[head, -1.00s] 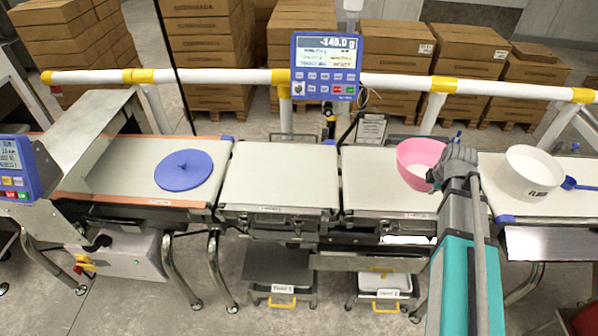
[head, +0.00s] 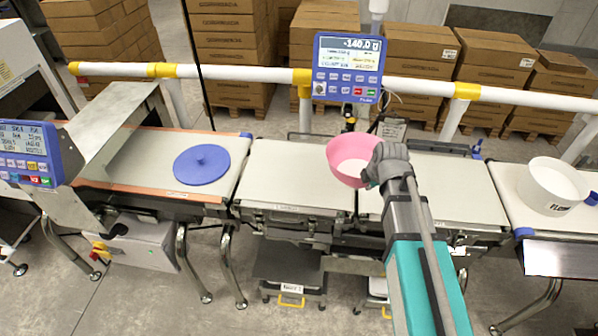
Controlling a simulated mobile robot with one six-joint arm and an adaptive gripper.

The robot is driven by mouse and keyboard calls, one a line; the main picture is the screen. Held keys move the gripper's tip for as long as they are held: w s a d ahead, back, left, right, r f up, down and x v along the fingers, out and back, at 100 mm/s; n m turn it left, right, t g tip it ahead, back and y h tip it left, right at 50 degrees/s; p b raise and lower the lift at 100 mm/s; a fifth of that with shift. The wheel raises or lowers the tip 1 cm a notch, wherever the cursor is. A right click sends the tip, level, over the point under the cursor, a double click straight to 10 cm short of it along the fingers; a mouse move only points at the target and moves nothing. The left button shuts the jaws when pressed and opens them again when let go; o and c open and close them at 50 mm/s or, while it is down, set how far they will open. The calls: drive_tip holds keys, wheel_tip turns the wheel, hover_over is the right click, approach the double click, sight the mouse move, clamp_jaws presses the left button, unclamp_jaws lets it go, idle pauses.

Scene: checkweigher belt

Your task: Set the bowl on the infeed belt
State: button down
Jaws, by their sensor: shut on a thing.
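The pink bowl (head: 342,158) is held by its right side in my gripper (head: 374,172), which is shut on it. The bowl looks roughly upright and pale inside. It shows above the seam between the middle belt (head: 285,180) and the belt to its right (head: 455,188); its height over them is hard to judge. My arm hides part of the right belt and the fingertips are mostly hidden.
A white tub (head: 551,187) stands on the far-right belt section. A blue weight display (head: 348,68) reading -140.0 g stands behind the middle belt, by a white rail (head: 225,73). A second control panel (head: 27,155) is at left. The middle belt is mostly bare.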

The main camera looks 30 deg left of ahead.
drive_tip(key=s+a+n, duration=0.3)
drive_tip(key=s+a, duration=0.5)
drive_tip(key=a, duration=0.4)
drive_tip(key=shift+a+g+y, duration=0.3)
drive_tip(key=shift+a+y, duration=0.1)
drive_tip(key=shift+w, duration=0.1)
drive_tip(key=shift+w+a+f+b, duration=1.25)
drive_tip(key=shift+w+f+b, duration=0.25)
drive_tip(key=shift+w, duration=0.25)
drive_tip(key=shift+w+a+f+b, duration=1.3)
drive_tip(key=shift+w+f+b, duration=0.2)
drive_tip(key=shift+w, duration=0.3)
drive_tip(key=shift+w+a+f+b, duration=1.25)
drive_tip(key=shift+w+f+b, duration=0.25)
drive_tip(key=shift+w, duration=0.25)
drive_tip(key=shift+w+a+f+b, duration=0.25)
drive_tip(key=shift+w+f+b, duration=0.1)
drive_tip(key=shift+f+b, duration=1.6)
drive_tip(key=shift+b, duration=0.1)
